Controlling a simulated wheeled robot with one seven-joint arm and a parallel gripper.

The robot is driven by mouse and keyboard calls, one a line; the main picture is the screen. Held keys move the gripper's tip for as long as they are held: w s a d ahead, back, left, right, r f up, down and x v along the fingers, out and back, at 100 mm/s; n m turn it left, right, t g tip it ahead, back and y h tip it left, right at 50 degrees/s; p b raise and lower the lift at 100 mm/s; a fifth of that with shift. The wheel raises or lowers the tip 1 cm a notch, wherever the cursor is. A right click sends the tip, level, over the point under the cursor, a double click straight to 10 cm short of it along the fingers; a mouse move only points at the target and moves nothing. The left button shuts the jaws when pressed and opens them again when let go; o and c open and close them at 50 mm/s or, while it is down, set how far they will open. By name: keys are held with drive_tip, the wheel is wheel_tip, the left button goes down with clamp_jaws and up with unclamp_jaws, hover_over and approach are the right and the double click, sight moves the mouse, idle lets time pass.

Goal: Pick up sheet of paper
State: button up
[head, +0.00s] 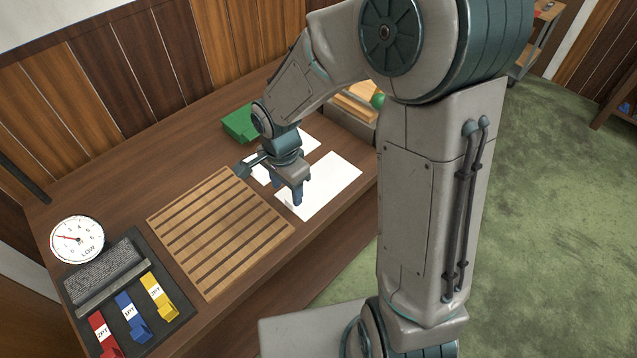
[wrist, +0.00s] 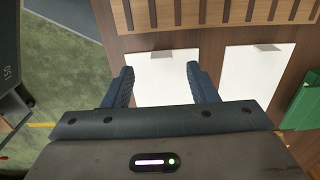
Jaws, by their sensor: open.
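Two white sheets of paper lie on the brown desk. The nearer sheet (head: 328,187) is right of the slatted wooden board in the head view. In the wrist view this sheet (wrist: 162,80) lies between and beyond my fingers, with a small grey tab at its top edge. The other sheet (head: 304,140) is partly hidden behind my gripper in the head view, and it shows whole-width at right in the wrist view (wrist: 252,72). My gripper (head: 272,180) is open and empty above the desk by the sheets; its fingers (wrist: 160,84) straddle the nearer sheet's width in the wrist view. I cannot tell its height.
The slatted board (head: 220,230) lies left of the sheets. A dial (head: 77,239) and a dark tray (head: 137,318) with red, blue and yellow blocks are at far left. A green object (head: 238,124) and a box (head: 352,118) stand behind. The desk's front edge is close.

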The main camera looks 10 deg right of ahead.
sight(289, 200)
drive_tip(key=shift+w+d+f+p, duration=0.1)
drive_tip(key=shift+f+p, duration=0.05)
drive_tip(key=shift+f, duration=1.2)
drive_tip(key=shift+w+f+p, duration=0.1)
drive_tip(key=shift+f+p, duration=0.05)
drive_tip(key=shift+f, duration=1.15)
drive_tip(key=c, duration=1)
